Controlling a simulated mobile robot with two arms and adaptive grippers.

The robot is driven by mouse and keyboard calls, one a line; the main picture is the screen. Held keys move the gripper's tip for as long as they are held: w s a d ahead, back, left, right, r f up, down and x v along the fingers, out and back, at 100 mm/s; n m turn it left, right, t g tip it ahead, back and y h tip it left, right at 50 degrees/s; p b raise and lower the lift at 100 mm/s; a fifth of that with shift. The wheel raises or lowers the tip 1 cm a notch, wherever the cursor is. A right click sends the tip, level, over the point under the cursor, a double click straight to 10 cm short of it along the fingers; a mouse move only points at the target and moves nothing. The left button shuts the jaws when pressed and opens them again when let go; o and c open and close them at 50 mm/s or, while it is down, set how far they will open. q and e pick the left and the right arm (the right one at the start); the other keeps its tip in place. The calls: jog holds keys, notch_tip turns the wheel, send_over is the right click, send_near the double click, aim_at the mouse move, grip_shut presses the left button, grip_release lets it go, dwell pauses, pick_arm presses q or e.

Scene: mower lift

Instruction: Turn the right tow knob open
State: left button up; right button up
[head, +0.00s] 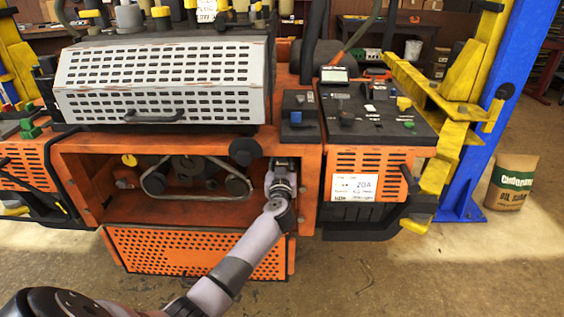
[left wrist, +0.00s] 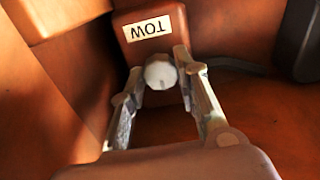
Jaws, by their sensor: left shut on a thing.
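The right tow knob (left wrist: 160,72) is a small, pale round knob below a block (left wrist: 168,17) with a white TOW label, which appears upside down in the left wrist view. My left gripper (left wrist: 168,68) has its two fingers on either side of the knob and is shut on it. In the head view my left arm reaches into the right part of the mower's open orange bay, with the left gripper (head: 282,165) at the bay's upper right. The knob is hidden there behind the gripper and wrist. My right gripper is in neither view.
Left of my gripper in the bay are a belt and pulleys (head: 190,172). The orange bay frame (head: 307,180) stands close to the right of my wrist. A black round knob (head: 244,151) is just above left. A blue lift post (head: 497,110) stands at the right.

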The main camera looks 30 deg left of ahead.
pick_arm(q)
jog(key=shift+c, duration=0.3)
jog(key=shift+r+n+p, duration=0.1)
jog(key=shift+n+p, duration=0.6)
jog(key=shift+p, duration=0.15)
jog(key=shift+n+p, duration=1.1)
jog(key=shift+n, duration=0.1)
jog(key=shift+n+p, duration=0.5)
jog(key=shift+n, duration=0.4)
jog(key=n+p, duration=0.1)
jog(key=n, duration=0.1)
jog(key=shift+n, duration=0.4)
jog(key=n, duration=0.4)
jog(key=shift+f, duration=0.2)
jog(key=n, duration=0.5)
jog(key=shift+n, duration=0.5)
